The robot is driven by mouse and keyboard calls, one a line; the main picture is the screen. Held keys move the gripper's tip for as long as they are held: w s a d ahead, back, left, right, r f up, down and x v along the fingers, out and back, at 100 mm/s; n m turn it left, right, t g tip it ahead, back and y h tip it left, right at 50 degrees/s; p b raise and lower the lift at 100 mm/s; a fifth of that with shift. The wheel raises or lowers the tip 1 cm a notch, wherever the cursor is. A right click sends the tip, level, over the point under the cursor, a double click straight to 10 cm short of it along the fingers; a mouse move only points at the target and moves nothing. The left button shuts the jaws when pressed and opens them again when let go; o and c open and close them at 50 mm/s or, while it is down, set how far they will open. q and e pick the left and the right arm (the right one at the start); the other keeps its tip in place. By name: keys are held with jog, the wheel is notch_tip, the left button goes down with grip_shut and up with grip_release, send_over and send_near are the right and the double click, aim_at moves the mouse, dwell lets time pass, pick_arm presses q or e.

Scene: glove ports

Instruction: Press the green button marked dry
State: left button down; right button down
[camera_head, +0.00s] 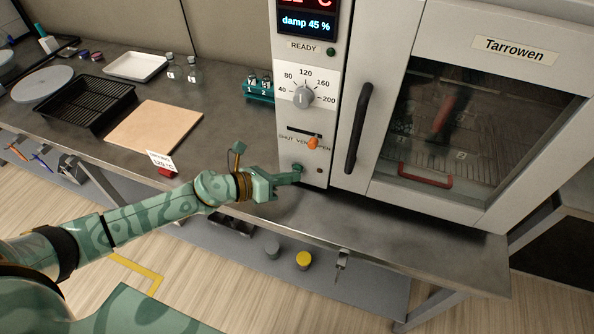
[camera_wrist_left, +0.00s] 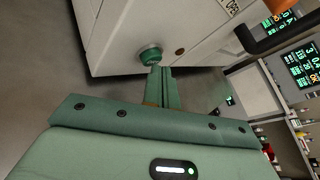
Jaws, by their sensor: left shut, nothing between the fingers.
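The green button (camera_head: 298,168) sits low on the oven's narrow control panel, below the orange lever. It is round and also shows in the left wrist view (camera_wrist_left: 150,55), straight ahead of the fingers. My left gripper (camera_head: 296,178) is shut and empty. Its fingertips are at the button's lower edge in the head view. In the left wrist view the fingertips (camera_wrist_left: 158,70) overlap the button's lower part. I cannot tell whether they touch it or whether it is pressed in. The button's marking is not readable. My right gripper is not in view.
The orange vent lever (camera_head: 313,142) and the temperature dial (camera_head: 303,97) are above the button. A small dark red-brown button (camera_head: 319,170) is just right of it. The oven door handle (camera_head: 357,128) stands out further right. The bench in front is clear.

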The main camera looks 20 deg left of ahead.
pick_arm(q)
jog(key=shift+w, duration=0.2)
jog(key=shift+s, duration=0.7)
jog(key=shift+s+p, duration=0.5)
jog(key=shift+s, duration=2.5)
